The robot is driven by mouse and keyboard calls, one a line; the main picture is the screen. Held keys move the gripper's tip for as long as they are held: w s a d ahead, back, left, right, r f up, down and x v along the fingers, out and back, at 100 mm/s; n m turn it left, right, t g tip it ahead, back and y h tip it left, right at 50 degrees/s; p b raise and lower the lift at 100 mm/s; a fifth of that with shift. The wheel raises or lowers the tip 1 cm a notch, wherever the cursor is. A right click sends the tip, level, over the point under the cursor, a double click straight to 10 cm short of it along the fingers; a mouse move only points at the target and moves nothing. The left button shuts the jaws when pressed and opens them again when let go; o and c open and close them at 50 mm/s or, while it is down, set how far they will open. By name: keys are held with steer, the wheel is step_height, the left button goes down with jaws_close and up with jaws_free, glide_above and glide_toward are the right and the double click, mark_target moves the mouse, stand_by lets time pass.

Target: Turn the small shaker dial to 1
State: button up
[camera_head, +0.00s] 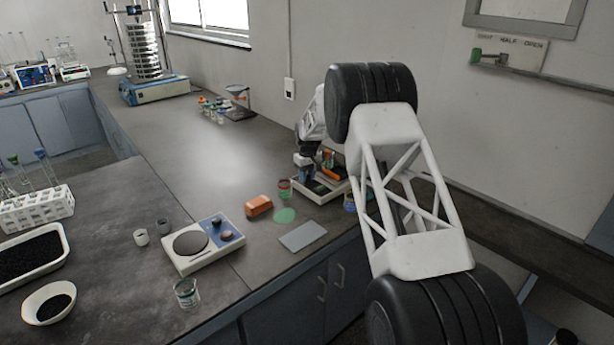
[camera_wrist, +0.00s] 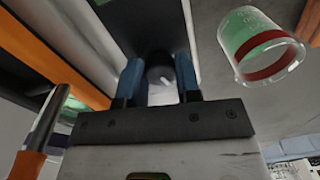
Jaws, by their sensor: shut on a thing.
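In the wrist view my gripper (camera_wrist: 158,78) has its two blue fingers on either side of a round black dial (camera_wrist: 160,66) with a white pointer mark. The fingers are closed on the dial, and the mark points toward the lower right in that view. The dial sits on a dark panel of the small shaker (camera_wrist: 146,22). In the head view my gripper (camera_head: 304,168) is down at a low white and dark device with orange parts (camera_head: 322,190), partly hidden by my arm. No dial numbers can be read.
A tall sieve stack (camera_head: 143,52) stands far back.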

mark_target(308, 176)
steer(key=shift+r, duration=0.1)
stand_by(0.3)
steer(key=o, duration=0.9)
steer(key=shift+d+r, duration=0.1)
steer(key=shift+r, duration=3.75)
